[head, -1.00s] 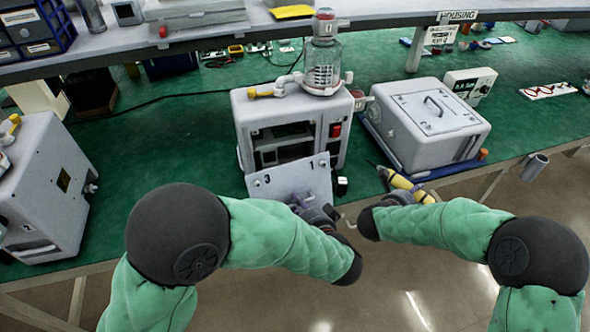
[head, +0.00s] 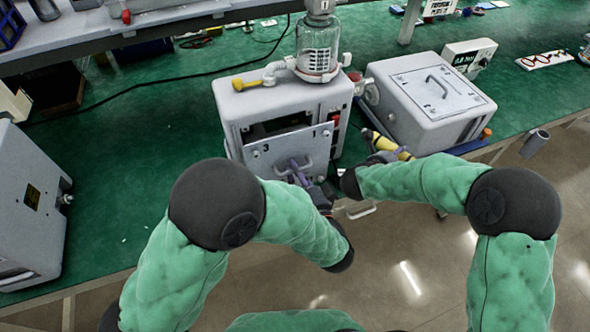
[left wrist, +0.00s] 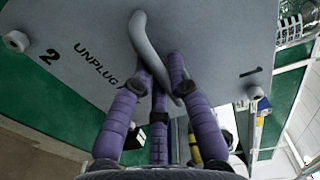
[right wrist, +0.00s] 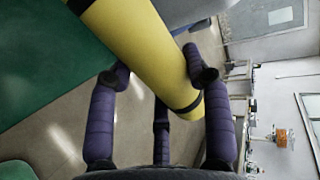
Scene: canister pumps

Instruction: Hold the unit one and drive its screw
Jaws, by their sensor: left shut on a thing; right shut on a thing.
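The middle pump unit (head: 265,98), a grey box with a glass jar (head: 318,45) on top, stands on the green bench. Its dark front opening (head: 280,125) shows above a grey panel (head: 262,160) marked 1 and 3, which covers the lower front. Whether the panel touches the unit, I cannot tell. My left gripper (head: 301,172) is shut on the panel's bar handle (left wrist: 150,50); "UNPLUG" and 2 show on the panel in the left wrist view. My right gripper (right wrist: 158,80) is shut on a yellow, black-banded tool (right wrist: 135,40), which shows in the head view (head: 388,146).
A closed grey unit (head: 425,105) with a handled lid stands close right of the middle unit. Another grey unit (head: 30,215) stands at the left. A shelf (head: 160,22) runs above the back. Bench between left and middle units is mostly clear.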

